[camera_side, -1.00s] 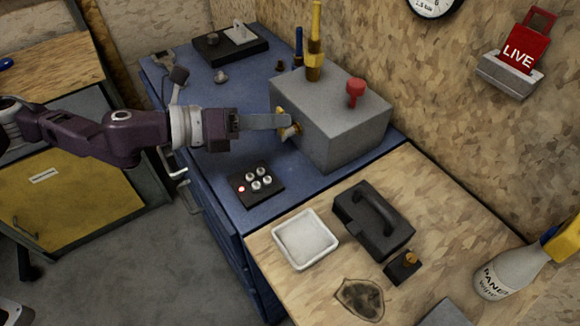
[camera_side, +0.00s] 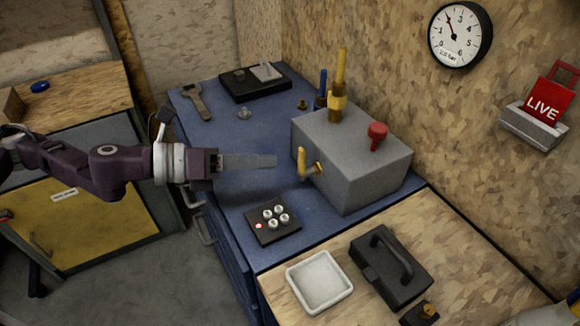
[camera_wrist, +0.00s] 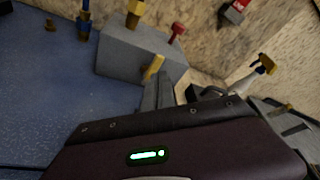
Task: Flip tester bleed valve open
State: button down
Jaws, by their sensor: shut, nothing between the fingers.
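The tester is a grey box (camera_side: 352,165) on the blue bench top. On its left face a yellow lever (camera_side: 302,162) stands upright on a brass stem (camera_side: 318,169); it looks like the bleed valve. The lever also shows in the wrist view (camera_wrist: 153,67), just beyond my fingertips. My gripper (camera_side: 274,161) is shut and empty, level with the lever and a short gap to its left. In the wrist view my gripper (camera_wrist: 160,84) points toward the box (camera_wrist: 125,55), its fingers overlapping part of the box.
A red knob (camera_side: 377,136) and a tall brass fitting (camera_side: 338,92) rise from the box top. A black button block (camera_side: 273,224) lies in front, with a white tray (camera_side: 320,282) and black handled case (camera_side: 390,266) nearby. A gauge (camera_side: 460,35) hangs on the wall.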

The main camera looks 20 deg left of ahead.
jog(key=s+a, duration=0.2)
jog(key=a, duration=0.1)
jog(key=shift+s+a+f, duration=0.1)
jog(key=shift+a, duration=0.1)
jog(key=s+f+m+g, duration=0.1)
jog(key=s+m, duration=0.1)
jog(key=m, duration=0.1)
jog(key=s+d+f+m+g, duration=0.1)
jog(key=s+m+g, duration=0.1)
jog(key=m, duration=0.1)
jog(key=s+d+f+m+g+y, duration=0.1)
jog(key=s+m, duration=0.1)
jog(key=m, duration=0.1)
jog(key=shift+s+d+m, duration=0.1)
jog(key=shift+s+m, duration=0.3)
jog(key=s+a+f+m+g+y, duration=0.25)
jog(key=s+a+m+y, duration=0.3)
jog(key=a+m, duration=0.4)
jog(key=s+a+r+m+y, duration=0.1)
jog(key=a+r+m+y, duration=0.35)
jog(key=r+m, duration=0.2)
jog(key=s+a+r+m+t+y, duration=0.1)
jog(key=s+a+r+m+t, duration=0.3)
jog(key=s+r, duration=0.8)
jog(key=a+m, duration=0.2)
jog(key=a, duration=0.2)
jog(key=shift+a+m+y, duration=0.3)
jog(key=shift+a+m, duration=0.1)
